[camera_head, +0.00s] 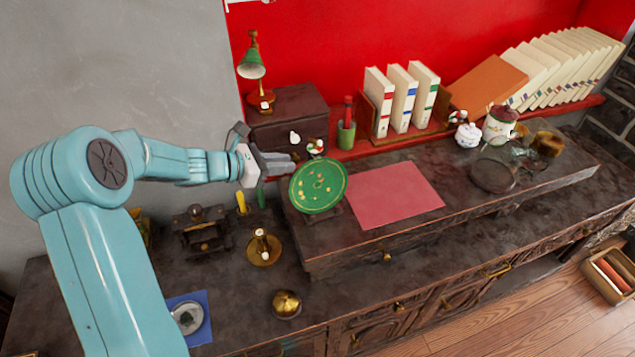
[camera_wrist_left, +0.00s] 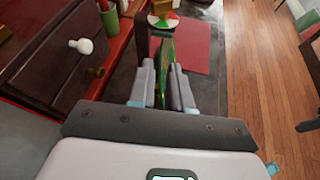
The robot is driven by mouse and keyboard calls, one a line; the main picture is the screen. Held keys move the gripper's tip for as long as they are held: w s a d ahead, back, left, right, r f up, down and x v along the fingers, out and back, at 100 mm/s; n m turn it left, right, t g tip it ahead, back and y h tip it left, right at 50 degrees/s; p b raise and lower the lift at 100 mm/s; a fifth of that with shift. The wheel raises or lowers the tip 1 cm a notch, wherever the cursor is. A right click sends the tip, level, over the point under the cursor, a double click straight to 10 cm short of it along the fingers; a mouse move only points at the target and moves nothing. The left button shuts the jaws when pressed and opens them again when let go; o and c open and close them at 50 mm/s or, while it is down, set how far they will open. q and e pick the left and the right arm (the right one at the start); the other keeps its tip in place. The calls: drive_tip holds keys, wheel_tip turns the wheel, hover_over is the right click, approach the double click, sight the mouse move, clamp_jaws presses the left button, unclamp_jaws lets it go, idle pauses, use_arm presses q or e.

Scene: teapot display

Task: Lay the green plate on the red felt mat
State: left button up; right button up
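The green plate (camera_head: 318,186) stands tilted up, its decorated face showing in the head view, with a dark support under its lower edge. My left gripper (camera_head: 284,163) is at the plate's upper left rim. In the left wrist view the plate (camera_wrist_left: 166,52) shows edge-on between the two close-set fingers (camera_wrist_left: 165,88), which appear shut on it. The red felt mat (camera_head: 395,194) lies flat and bare on the raised dark shelf, right of the plate; it also shows beyond the plate in the left wrist view (camera_wrist_left: 188,46). My right gripper is not in view.
A small dark drawer chest (camera_head: 288,118) with a green lamp (camera_head: 252,68) stands behind the gripper. A green pencil cup (camera_head: 346,135) and upright books (camera_head: 402,98) stand behind the mat. A dark round pan (camera_head: 492,176) and jars are farther right. Brass items stand lower left.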

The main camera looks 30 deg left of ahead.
sight(305, 164)
use_arm(q)
drive_tip(key=p+x, duration=0.1)
drive_tip(key=x, duration=0.3)
drive_tip(key=shift+w+d+f+p, duration=0.15)
drive_tip(key=shift+f+p, duration=0.05)
drive_tip(key=shift+p, duration=0.15)
drive_tip(key=shift+w+d+f, duration=0.2)
drive_tip(key=shift+w+d, duration=0.05)
drive_tip(key=shift+w, duration=0.15)
drive_tip(key=shift+s, duration=0.15)
drive_tip(key=shift+c, duration=0.3)
clamp_jaws()
idle(0.3)
